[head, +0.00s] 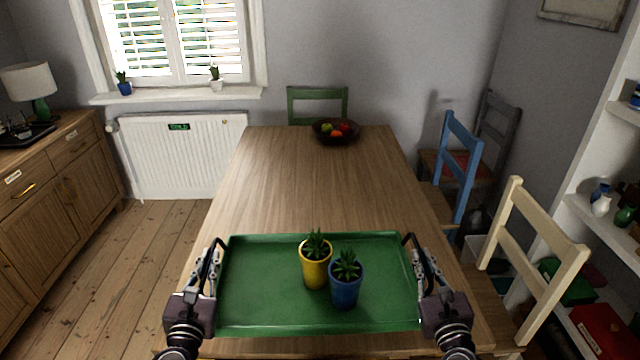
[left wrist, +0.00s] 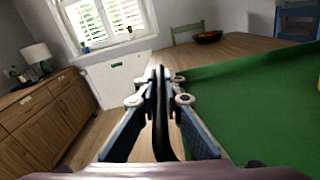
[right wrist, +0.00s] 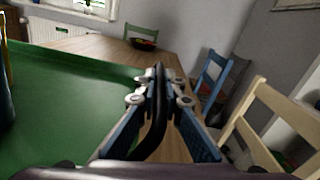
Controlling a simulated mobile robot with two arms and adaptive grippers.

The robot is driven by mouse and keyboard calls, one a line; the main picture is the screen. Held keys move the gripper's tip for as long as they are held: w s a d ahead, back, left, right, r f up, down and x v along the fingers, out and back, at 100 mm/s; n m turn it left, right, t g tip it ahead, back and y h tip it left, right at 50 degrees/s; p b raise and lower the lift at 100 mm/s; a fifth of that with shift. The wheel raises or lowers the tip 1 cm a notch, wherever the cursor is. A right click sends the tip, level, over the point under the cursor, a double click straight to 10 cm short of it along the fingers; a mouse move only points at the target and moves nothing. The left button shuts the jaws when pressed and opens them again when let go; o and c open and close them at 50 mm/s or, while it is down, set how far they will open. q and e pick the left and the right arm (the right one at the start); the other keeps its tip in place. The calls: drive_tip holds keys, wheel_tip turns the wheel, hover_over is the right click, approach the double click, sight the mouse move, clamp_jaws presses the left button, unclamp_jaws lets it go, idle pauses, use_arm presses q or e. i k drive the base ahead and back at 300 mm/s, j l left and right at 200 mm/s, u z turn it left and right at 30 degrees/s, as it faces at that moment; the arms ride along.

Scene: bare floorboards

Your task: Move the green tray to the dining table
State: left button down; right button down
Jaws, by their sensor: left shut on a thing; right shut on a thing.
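The green tray (head: 270,290) is level over the near end of the wooden dining table (head: 310,185). I cannot tell whether it touches the tabletop. A yellow pot (head: 314,268) and a blue pot (head: 345,287), each with a small plant, stand upright on the tray. My left gripper (head: 213,262) is shut on the tray's black left handle, also seen in the left wrist view (left wrist: 158,110). My right gripper (head: 416,262) is shut on the black right handle, also seen in the right wrist view (right wrist: 158,110).
A dark fruit bowl (head: 336,131) stands at the table's far end. A green chair (head: 318,104) is behind it. A blue chair (head: 458,165) and a cream chair (head: 535,255) stand along the right side. The tabletop between tray and bowl is clear.

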sight(321, 210)
drive_tip(key=i, duration=1.35)
